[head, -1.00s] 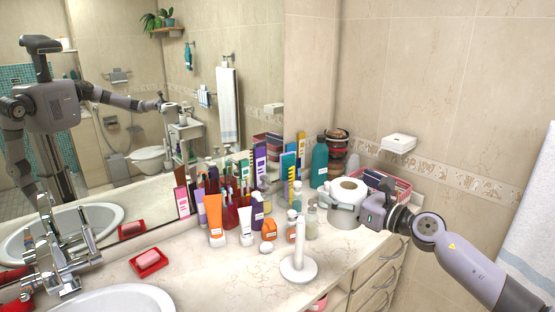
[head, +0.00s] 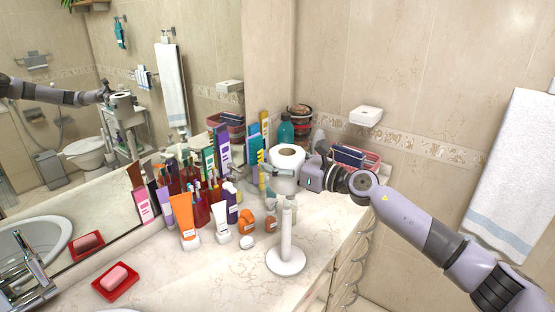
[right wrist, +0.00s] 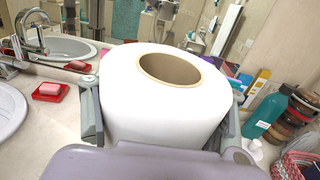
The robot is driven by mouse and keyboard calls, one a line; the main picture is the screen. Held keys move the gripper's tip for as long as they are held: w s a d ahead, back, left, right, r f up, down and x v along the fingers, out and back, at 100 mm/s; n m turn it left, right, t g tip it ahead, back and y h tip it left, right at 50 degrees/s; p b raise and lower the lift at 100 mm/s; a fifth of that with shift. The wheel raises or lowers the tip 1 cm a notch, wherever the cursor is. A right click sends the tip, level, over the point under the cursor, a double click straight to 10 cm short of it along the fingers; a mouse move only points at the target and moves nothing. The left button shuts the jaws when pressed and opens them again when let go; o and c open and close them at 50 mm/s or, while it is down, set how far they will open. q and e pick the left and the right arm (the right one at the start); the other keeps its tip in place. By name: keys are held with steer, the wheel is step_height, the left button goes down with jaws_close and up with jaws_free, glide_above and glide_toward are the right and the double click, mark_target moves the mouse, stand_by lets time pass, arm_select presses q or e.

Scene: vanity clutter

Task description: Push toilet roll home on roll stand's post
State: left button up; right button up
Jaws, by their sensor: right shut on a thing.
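The white toilet roll (head: 287,158) is held upright by my right gripper (head: 268,178), whose fingers sit on both sides of it. It also fills the middle of the right wrist view (right wrist: 165,105), with its open cardboard core facing up. The white roll stand (head: 286,262) stands on the counter nearer the camera, its round base flat and its post (head: 287,228) upright and bare. In the head view the roll is behind and above the post, apart from it. My left gripper is not in view.
Several tubes and bottles, among them an orange tube (head: 185,216) and a white tube (head: 221,222), crowd the counter left of the stand. A teal bottle (head: 286,130) and a pink basket (head: 357,155) stand behind. A red soap dish (head: 115,282) lies front left. Counter before the stand is clear.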

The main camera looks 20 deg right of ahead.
steer(key=shift+f, duration=0.35)
steer(key=shift+s+d+f+b, duration=0.1)
steer(key=shift+s+f+b, duration=0.15)
steer(key=shift+f+b, duration=0.55)
steer(key=f+b, duration=0.3)
steer(key=shift+w, duration=0.2)
steer(key=shift+s+f+b, duration=0.1)
steer(key=shift+f+b, duration=0.15)
steer(key=shift+b, duration=0.05)
steer(key=shift+f, duration=0.2)
stand_by(0.5)
steer(key=shift+f+b, duration=6.25)
steer(key=shift+f, duration=0.45)
steer(key=shift+c, duration=0.2)
